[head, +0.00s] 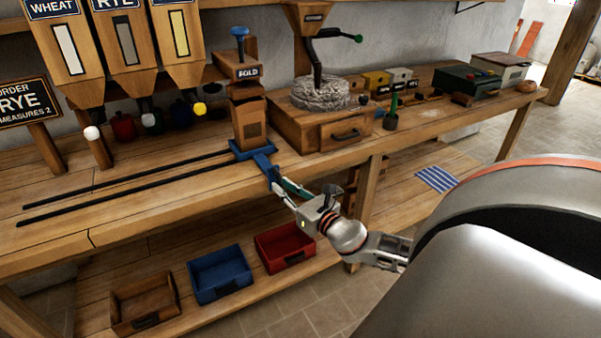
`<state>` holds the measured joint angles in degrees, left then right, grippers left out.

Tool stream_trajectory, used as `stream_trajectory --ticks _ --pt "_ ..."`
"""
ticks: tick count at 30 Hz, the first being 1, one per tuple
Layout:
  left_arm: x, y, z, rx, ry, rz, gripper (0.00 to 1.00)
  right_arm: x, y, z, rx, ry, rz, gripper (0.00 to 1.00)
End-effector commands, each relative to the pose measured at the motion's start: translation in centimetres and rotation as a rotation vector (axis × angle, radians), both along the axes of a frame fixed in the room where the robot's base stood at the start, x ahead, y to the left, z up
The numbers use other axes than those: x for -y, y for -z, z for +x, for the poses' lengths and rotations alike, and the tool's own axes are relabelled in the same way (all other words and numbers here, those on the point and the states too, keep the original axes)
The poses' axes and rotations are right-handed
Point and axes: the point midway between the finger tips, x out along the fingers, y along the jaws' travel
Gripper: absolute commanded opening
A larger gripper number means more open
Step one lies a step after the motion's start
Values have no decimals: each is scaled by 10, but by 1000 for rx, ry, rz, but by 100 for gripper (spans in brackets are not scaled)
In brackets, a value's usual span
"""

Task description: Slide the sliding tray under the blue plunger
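The blue sliding tray (240,151) sits at the right end of two black rails on the bench, and a brown paper bag (249,122) stands upright on it. The blue plunger (239,32) tops a wooden press marked FOLD (238,71), directly above the bag and tray. The tray's blue handle (262,162) reaches out over the bench's front edge. My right gripper (277,181) is at the handle's outer end, its fingers on either side and seemingly closed on it; the exact contact is small and partly hidden. My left gripper is not in view.
The rails (120,182) lie clear to the left. A millstone (320,93) on a drawer cabinet (305,128) stands right of the tray. Hoppers (124,45) hang at back left. Brown, blue (220,272) and red (284,247) bins sit on the lower shelf.

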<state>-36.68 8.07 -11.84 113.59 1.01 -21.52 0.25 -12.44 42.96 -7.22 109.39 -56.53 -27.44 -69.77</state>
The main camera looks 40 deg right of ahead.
Motion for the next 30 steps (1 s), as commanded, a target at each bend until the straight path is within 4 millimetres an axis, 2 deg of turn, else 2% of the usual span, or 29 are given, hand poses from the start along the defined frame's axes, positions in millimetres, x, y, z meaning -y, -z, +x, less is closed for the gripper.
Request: stream_trajectory --ticks 9,16,22,30 --pt "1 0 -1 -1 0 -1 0 -4 2 -53 -4 1 -1 17" --pt "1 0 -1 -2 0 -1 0 -7 1 -86 -3 2 -2 17" --pt "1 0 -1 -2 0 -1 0 -8 0 -101 -1 2 -2 17" --pt "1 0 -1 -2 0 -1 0 -8 0 -104 0 1 -1 17"
